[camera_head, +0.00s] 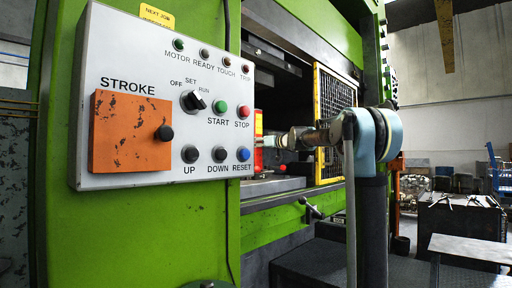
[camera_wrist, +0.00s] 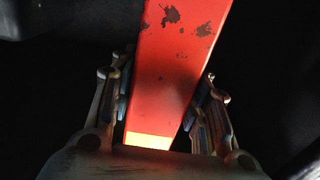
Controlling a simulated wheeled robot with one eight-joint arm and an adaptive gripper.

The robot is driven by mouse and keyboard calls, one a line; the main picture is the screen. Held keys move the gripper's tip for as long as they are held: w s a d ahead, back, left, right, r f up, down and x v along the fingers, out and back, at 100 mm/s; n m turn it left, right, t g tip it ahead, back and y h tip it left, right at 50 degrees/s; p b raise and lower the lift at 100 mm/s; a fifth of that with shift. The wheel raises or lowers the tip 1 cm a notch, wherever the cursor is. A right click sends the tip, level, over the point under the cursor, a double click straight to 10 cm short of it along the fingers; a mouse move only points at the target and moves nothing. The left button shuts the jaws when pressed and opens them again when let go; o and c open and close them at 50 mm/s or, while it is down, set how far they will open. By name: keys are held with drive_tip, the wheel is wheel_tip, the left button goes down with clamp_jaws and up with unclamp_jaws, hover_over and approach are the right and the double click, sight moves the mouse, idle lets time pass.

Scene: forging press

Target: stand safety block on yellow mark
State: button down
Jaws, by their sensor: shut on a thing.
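The safety block (camera_wrist: 172,75) is a long red bar with chipped dark patches and a bright pale-yellow band at its lower end in the wrist view. My gripper (camera_wrist: 164,88) has one finger on each side of the block and is shut on it. In the head view, my arm reaches left into the press opening, and a red strip that looks like the block (camera_head: 258,160) shows just past the control panel's right edge. The panel hides most of my gripper there. I cannot make out the yellow mark in either view, nor whether the block touches anything below.
The white control panel (camera_head: 150,185), with an orange STROKE box (camera_head: 130,130), fills the left foreground. A yellow-framed mesh guard (camera_head: 334,120) stands behind my arm. The green press bed edge (camera_head: 285,222) runs below, with a handle (camera_head: 312,210) sticking out.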

drive_tip(key=c, duration=0.8)
unclamp_jaws()
drive_tip(key=shift+f, duration=0.1)
drive_tip(key=shift+d, duration=0.1)
drive_tip(key=v, duration=1.1)
drive_tip(key=shift+s+d, duration=0.3)
